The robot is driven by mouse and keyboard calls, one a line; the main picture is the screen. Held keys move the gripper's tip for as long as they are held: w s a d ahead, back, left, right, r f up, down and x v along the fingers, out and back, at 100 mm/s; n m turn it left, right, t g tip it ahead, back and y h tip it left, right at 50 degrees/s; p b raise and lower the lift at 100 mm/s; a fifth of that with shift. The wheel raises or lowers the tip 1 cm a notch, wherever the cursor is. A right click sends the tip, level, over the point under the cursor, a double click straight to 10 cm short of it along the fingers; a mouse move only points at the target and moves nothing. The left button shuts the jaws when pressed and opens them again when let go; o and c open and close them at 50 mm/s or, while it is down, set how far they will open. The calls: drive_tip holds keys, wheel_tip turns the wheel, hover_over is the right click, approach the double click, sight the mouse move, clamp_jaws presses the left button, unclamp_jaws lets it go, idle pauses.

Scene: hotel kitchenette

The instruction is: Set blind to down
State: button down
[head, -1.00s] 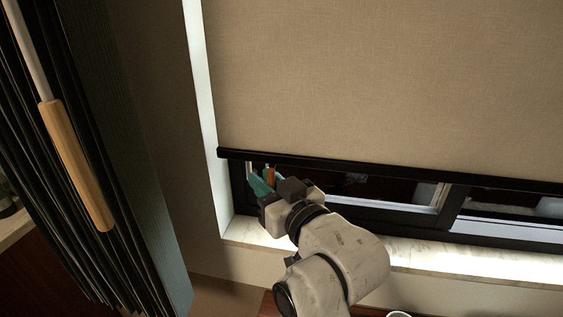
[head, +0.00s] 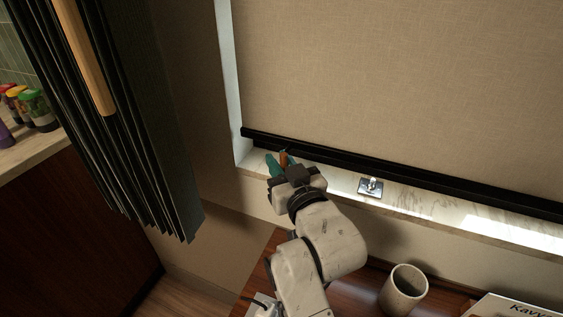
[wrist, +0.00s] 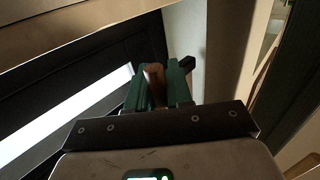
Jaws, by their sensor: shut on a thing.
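The beige roller blind (head: 400,90) covers the window in the head view. Its black bottom bar (head: 400,175) is low, close above the marble sill, with little or no window glass visible below it. My gripper (head: 281,160) is at the left end of the bar. Its teal fingers are shut on a small orange-brown wooden pull (head: 284,159), which also shows between the fingers in the wrist view (wrist: 153,77). The fingers hide most of the pull, and how it joins the blind cannot be made out.
A small metal item (head: 370,186) lies on the marble sill (head: 415,200). A grey cup (head: 403,291) and a book (head: 510,306) are on the wooden table (head: 350,297) below. Dark pleated folds (head: 120,130) hang at left, with a wooden handle (head: 88,60). Bottles (head: 35,108) stand on a counter.

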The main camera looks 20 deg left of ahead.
drive_tip(key=shift+f, duration=0.45)
drive_tip(key=c, duration=1.1)
unclamp_jaws()
drive_tip(key=shift+r, duration=0.1)
drive_tip(key=shift+r, duration=0.15)
